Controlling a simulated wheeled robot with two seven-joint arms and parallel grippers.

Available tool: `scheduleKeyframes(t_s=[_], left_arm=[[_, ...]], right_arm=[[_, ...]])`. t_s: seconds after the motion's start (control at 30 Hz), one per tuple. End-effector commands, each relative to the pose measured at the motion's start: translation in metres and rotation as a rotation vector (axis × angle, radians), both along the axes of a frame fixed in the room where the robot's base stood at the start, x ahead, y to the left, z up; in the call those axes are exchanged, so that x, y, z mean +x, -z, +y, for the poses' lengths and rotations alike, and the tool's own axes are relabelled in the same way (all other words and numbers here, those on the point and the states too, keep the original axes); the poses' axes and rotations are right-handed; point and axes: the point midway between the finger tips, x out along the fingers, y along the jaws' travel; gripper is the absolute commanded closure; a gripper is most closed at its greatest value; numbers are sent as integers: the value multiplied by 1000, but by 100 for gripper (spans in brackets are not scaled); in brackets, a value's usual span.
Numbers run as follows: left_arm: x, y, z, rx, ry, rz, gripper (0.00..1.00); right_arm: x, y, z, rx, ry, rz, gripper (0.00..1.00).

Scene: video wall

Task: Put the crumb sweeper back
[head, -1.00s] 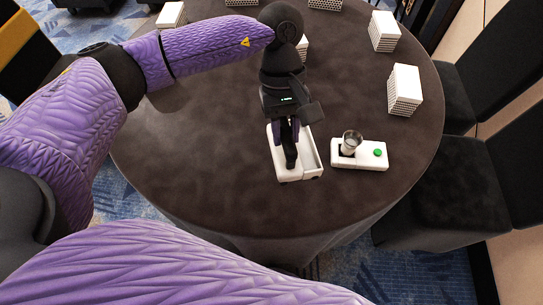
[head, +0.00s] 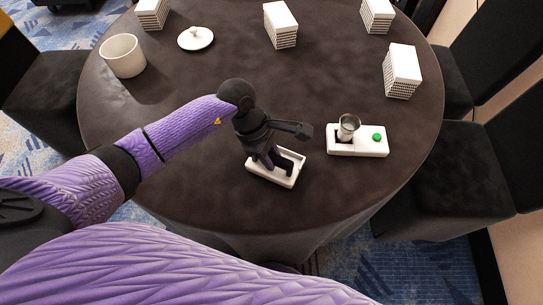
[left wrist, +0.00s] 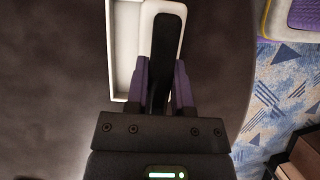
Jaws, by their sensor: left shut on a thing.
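The crumb sweeper is white and rounded with a long black grip (left wrist: 167,45), seen in the left wrist view. My left gripper (left wrist: 160,82) is shut on that grip, one finger on each side. In the head view the left gripper (head: 281,163) is low over the near part of the round table and hides much of the sweeper. A shallow white open tray (left wrist: 112,60) lies alongside the sweeper, to its left in the wrist view; its rim (head: 300,158) shows in the head view. I cannot tell whether the sweeper rests on the surface. My right gripper is out of view.
A white base (head: 345,150) with a metal cup (head: 348,126) and green button stands close on the right. White blocks (head: 402,72) (head: 281,24), a lid (head: 196,39) and a white pot (head: 123,56) stand farther back on the dark table (head: 230,65). The middle is clear.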

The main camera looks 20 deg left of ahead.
Motion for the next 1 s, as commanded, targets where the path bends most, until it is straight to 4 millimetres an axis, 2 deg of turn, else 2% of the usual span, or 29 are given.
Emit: scheduleKeyframes(t_s=[0.3,0.33,0.47,0.77,0.87,1.0], left_arm=[[1,4,0,0,1,-2,100],[0,2,0,1,1,-2,65],[0,2,0,0,1,-2,37],[0,-1,0,0,1,-2,36],[2,-16,6,2,0,-5,36],[4,-55,21,2,1,-7,36]], right_arm=[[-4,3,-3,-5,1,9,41],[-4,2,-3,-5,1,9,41],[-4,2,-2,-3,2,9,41],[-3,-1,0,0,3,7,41],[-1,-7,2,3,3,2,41],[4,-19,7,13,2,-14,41]])
